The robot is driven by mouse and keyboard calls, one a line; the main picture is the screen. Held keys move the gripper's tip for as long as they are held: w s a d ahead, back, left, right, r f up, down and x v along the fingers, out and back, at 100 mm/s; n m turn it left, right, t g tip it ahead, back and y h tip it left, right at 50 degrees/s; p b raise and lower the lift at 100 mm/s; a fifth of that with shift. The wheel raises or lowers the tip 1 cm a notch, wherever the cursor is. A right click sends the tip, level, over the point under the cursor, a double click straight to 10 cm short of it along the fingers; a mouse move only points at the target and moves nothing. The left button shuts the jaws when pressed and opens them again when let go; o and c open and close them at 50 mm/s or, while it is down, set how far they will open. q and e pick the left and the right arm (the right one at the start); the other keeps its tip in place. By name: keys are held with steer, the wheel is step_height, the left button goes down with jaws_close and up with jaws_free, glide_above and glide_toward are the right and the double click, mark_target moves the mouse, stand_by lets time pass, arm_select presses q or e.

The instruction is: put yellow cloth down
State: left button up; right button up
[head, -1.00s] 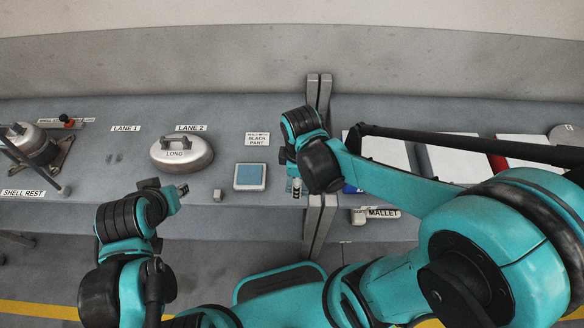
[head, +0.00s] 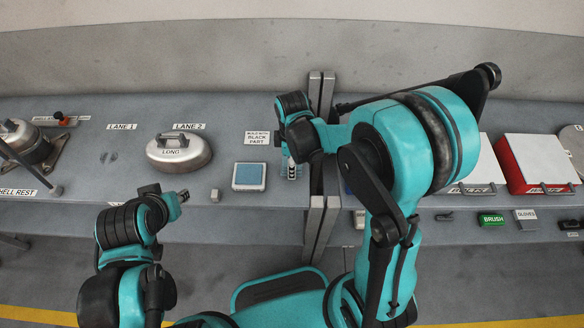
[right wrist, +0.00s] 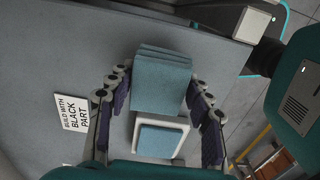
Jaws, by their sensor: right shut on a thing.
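No yellow cloth shows in either view. My right gripper (right wrist: 160,108) is shut on a folded blue-teal cloth (right wrist: 161,75), with dark purple finger pads on both sides of it. In the head view the right gripper (head: 293,170) is over the bench, just right of a pale tray with a blue pad; the held cloth is hidden there. The tray (head: 235,187) also shows in the right wrist view (right wrist: 184,125), partly overlapped by the held cloth. I cannot tell whether the cloth touches anything. My left gripper (head: 183,194) is over the bench's front edge; its jaws are unclear.
A LONG-labelled metal shell (head: 180,153) stands in lane 2. A small grey block (head: 215,195) sits left of the tray. A BLACK PART sign (head: 257,138) lies behind the tray. Grey posts (head: 314,225) stand right of my right gripper. A red-sided box (head: 510,168) stands at the right.

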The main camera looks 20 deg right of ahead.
step_height(320, 180, down, 2)
steer(key=shift+f, duration=0.1)
steer(key=shift+f+b, duration=0.2)
steer(key=shift+b, duration=0.35)
steer(key=shift+s+a+f, duration=0.1)
steer(key=shift+s+f, duration=0.15)
steer(key=shift+c, duration=0.8)
steer(key=o, duration=1.4)
steer(key=shift+o, duration=0.4)
steer(key=shift+w+f, duration=0.2)
steer(key=shift+w, duration=0.05)
steer(key=shift+s+r, duration=0.1)
steer(key=shift+r, duration=0.05)
